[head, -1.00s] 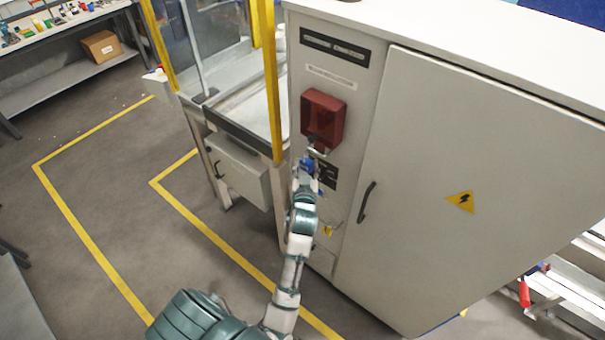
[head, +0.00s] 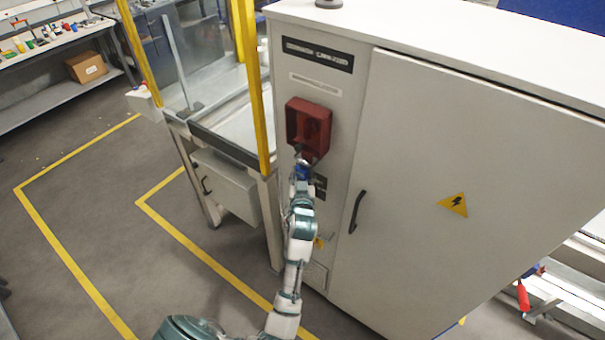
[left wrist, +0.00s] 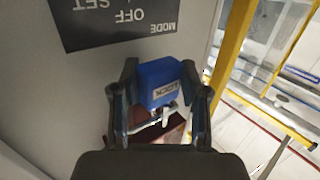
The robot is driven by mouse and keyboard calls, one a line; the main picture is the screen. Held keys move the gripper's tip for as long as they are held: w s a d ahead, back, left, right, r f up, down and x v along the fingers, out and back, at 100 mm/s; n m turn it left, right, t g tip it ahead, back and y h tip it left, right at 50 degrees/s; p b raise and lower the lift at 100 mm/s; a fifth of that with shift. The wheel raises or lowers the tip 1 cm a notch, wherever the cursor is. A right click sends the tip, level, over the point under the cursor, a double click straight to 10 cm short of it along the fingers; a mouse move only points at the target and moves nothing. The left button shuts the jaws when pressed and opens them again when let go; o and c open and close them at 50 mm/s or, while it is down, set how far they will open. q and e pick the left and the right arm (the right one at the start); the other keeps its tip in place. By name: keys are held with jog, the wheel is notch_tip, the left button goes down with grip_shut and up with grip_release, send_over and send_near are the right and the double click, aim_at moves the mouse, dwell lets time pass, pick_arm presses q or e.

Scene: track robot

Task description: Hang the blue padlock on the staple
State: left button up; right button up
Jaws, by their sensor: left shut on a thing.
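My left gripper (head: 301,178) is shut on the blue padlock (head: 303,171), just below the red box (head: 308,125) on the cabinet front. In the left wrist view the padlock (left wrist: 159,84), marked LOCK, sits between the two dark fingers of my left gripper (left wrist: 160,88). Its metal shackle (left wrist: 163,114) points toward the red box (left wrist: 170,130), which is partly hidden behind my gripper. I cannot make out the staple clearly, nor whether the shackle touches it. My right gripper is not in view.
The grey cabinet (head: 450,130) has a dark door handle (head: 356,211) right of my arm. A yellow guard post (head: 252,90) stands close on the left. A dark MODE/OFF label (left wrist: 125,22) lies near the padlock. Open floor (head: 90,215) is at the left.

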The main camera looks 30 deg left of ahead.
pick_arm(q)
jog(key=o, duration=1.2)
jog(key=shift+d+r, duration=0.1)
jog(key=shift+d, duration=0.15)
jog(key=shift+o, duration=0.2)
jog(key=shift+d, duration=0.1)
